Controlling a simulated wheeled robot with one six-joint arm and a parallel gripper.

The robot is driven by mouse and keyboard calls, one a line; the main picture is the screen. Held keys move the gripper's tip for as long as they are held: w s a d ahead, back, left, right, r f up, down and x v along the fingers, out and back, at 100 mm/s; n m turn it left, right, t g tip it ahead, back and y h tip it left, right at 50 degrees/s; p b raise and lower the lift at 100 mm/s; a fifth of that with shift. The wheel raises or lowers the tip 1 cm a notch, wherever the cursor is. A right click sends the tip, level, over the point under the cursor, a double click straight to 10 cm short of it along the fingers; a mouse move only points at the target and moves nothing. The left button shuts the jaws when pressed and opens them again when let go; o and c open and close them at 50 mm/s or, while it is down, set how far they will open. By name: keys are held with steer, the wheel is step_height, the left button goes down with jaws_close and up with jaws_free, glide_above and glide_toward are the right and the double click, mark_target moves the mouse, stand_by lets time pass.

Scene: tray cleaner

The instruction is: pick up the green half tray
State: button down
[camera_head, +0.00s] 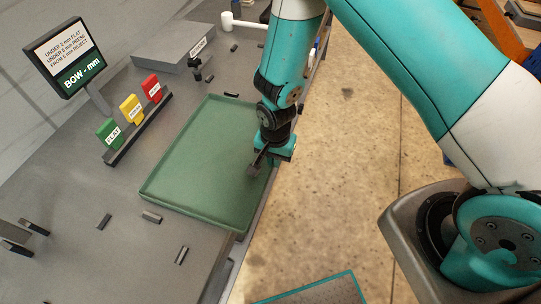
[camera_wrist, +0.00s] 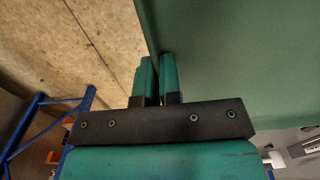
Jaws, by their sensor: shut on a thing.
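The green half tray (camera_head: 208,160) lies on the grey table top in the head view, its long side along the table's right edge. My gripper (camera_head: 255,170) is at the tray's right rim, above the table edge. In the wrist view, the tray (camera_wrist: 240,60) fills the upper right. My gripper's two teal fingers (camera_wrist: 158,78) are close together there, with the tray's edge between them. The gripper is shut on that rim. The exact contact is partly hidden by the fingers.
A sign (camera_head: 66,58) reading "BOW - mm" stands at the back left. Green, yellow and red labelled cards (camera_head: 131,108) stand in a dark holder left of the tray. Several small dark blocks (camera_head: 151,217) lie in front. A grey box (camera_head: 173,53) is behind. Open floor lies right.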

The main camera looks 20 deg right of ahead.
steer(key=shift+s+d, duration=0.1)
steer(key=shift+d, duration=0.1)
steer(key=c, duration=1.2)
jaws_free()
step_height(320, 180, up, 17)
steer(key=b, duration=0.2)
steer(key=shift+r+b, duration=0.2)
steer(key=shift+b, duration=0.2)
